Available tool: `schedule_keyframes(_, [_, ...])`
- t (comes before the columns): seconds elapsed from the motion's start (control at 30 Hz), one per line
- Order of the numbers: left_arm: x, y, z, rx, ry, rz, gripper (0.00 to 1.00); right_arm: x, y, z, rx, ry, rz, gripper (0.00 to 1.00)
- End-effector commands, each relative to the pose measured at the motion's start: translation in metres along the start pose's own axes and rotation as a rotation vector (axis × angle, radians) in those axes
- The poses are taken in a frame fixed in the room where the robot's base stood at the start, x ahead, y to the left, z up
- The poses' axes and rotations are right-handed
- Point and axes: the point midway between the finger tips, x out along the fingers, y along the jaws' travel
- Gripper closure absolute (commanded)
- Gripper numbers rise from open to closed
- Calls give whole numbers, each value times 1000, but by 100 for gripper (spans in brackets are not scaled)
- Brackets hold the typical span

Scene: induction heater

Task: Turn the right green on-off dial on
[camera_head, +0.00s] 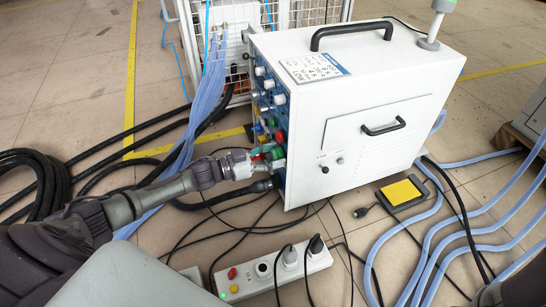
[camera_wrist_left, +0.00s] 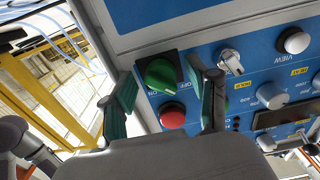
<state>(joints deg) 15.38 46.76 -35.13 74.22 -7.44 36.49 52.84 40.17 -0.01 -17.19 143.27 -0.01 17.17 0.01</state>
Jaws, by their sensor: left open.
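The green on-off dial (camera_wrist_left: 162,77) sits on a black square plate on the blue panel in the left wrist view, with a raised grip bar and "ON" and "OFF" lettering beside it. My left gripper (camera_wrist_left: 165,98) is open, with one finger on each side of the dial; I cannot tell whether either finger touches it. Nothing is held. In the head view my left gripper (camera_head: 264,158) is at the lower part of the front panel of the white heater box (camera_head: 370,80), and hides part of the panel. My right gripper is not seen.
A red button (camera_wrist_left: 172,116) is close below the dial, between the fingers. A silver switch (camera_wrist_left: 231,62) and grey knobs (camera_wrist_left: 270,95) are to the right. Hoses (camera_head: 205,90) and black cables run near my arm. A power strip (camera_head: 276,272) and yellow pedal (camera_head: 400,191) lie on the floor.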

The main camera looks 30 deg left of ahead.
Motion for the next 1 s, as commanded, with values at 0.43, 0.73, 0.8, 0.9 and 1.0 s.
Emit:
schedule_keyframes(0.43, [0,0,0,0,1,0,90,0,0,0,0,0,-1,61])
schedule_keyframes(0.73, [0,0,-1,22,1,0,100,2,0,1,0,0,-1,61])
schedule_keyframes(0.8, [0,0,-1,41,2,0,100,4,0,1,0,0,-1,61])
schedule_keyframes(0.9, [0,0,-2,88,2,0,100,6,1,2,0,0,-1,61])
schedule_keyframes(1.0, [0,0,-2,153,0,-1,100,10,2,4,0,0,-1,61])
